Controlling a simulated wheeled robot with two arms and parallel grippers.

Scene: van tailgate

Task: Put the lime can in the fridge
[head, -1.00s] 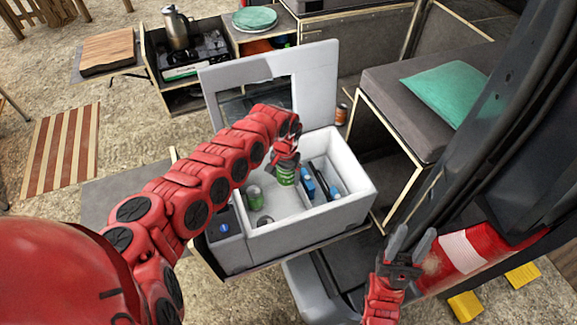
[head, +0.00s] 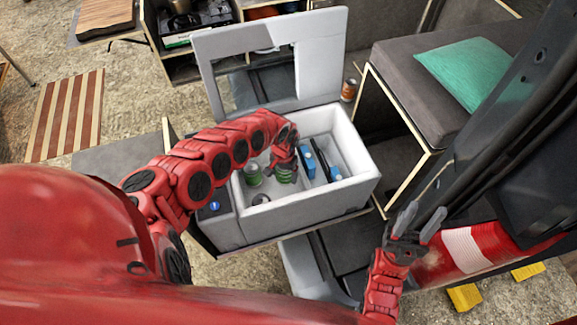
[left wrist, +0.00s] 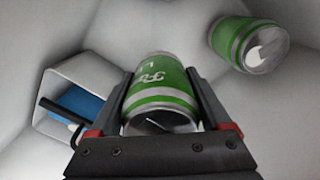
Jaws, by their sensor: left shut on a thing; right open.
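The fridge (head: 252,229) is an open white-lined cool box with its lid raised at the back. My left gripper (head: 284,160) reaches down inside it, shut on the green lime can (head: 286,177). In the left wrist view the can (left wrist: 160,88) is between the two fingers, with its metal end toward the camera. I cannot tell whether it touches the fridge floor. My right gripper (head: 420,226) is open and empty, outside the fridge at right.
A blue item (head: 308,161) stands just right of the held can, with a dark and blue one (head: 332,172) beyond it. A small round thing (head: 261,199) is near the front wall. The raised lid (head: 203,53) stands behind. An orange can (head: 348,90) is outside, behind right.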

